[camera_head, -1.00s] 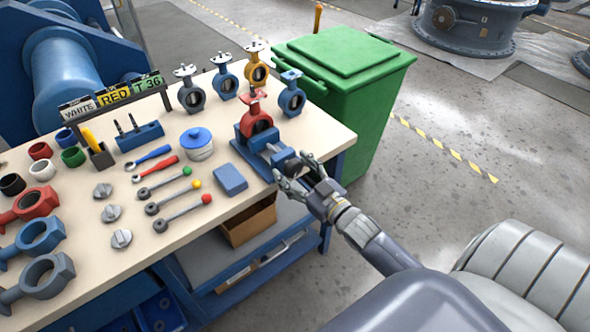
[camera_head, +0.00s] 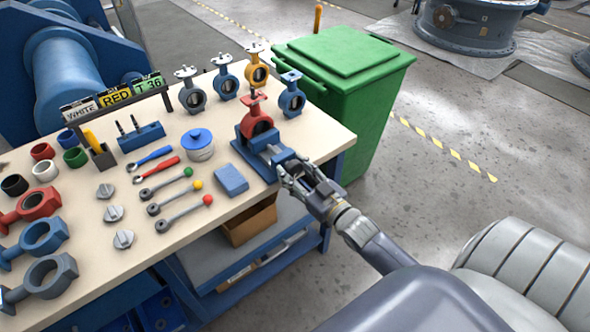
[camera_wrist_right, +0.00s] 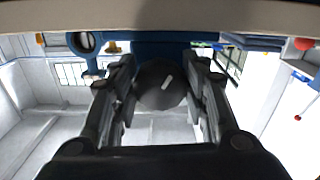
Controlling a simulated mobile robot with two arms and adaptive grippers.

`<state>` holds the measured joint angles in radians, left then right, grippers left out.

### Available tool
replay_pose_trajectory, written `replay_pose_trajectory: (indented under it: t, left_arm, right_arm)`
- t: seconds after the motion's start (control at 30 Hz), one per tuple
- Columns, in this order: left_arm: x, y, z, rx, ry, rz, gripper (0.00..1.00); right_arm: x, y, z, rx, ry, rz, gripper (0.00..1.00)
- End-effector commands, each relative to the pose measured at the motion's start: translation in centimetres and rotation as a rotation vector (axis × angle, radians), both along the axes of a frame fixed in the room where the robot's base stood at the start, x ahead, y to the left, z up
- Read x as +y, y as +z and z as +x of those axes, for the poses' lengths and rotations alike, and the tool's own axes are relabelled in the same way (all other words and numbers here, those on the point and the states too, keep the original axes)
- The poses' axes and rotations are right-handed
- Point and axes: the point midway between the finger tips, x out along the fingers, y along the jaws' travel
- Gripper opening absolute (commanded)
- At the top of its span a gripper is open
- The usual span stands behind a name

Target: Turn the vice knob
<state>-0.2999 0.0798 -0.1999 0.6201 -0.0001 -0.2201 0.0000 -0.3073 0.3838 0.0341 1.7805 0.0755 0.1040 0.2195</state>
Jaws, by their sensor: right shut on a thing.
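The blue vice (camera_head: 262,153) stands at the right front corner of the workbench and holds a red valve body (camera_head: 257,124). Its dark round knob (camera_wrist_right: 161,86) with a light mark shows in the right wrist view, between my fingers. My right gripper (camera_head: 289,172) reaches the vice's front end from the lower right. In the wrist view the gripper (camera_wrist_right: 160,98) has one finger on each side of the knob and is shut on it. In the head view the fingers largely hide the knob. My left gripper is not in view.
The workbench top (camera_head: 175,217) carries valve bodies, rings and tools left of the vice. A blue box (camera_head: 231,180) lies close to the vice's left. A green bin (camera_head: 345,90) stands right behind the bench corner.

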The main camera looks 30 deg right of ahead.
Motion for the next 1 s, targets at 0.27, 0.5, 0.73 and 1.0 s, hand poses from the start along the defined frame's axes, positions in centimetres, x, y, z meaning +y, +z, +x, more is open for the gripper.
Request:
replay_pose_trajectory:
  t: [0.27, 0.5, 0.73, 1.0]
  left_arm:
    - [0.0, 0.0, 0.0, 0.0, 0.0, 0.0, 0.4]
    - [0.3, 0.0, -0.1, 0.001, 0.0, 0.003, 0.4]
    - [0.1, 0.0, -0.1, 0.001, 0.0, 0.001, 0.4]
    - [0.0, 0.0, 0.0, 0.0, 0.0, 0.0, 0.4]
  right_arm:
    - [0.0, 0.0, 0.0, -0.001, 0.0, -0.002, 0.62]
    - [0.0, 0.0, -0.1, -0.001, 0.0, -0.002, 0.62]
    - [-0.2, -0.1, -2.4, 0.003, 0.0, -0.002, 0.62]
    - [-0.6, -0.2, -7.4, 0.003, 0.0, -0.002, 0.62]
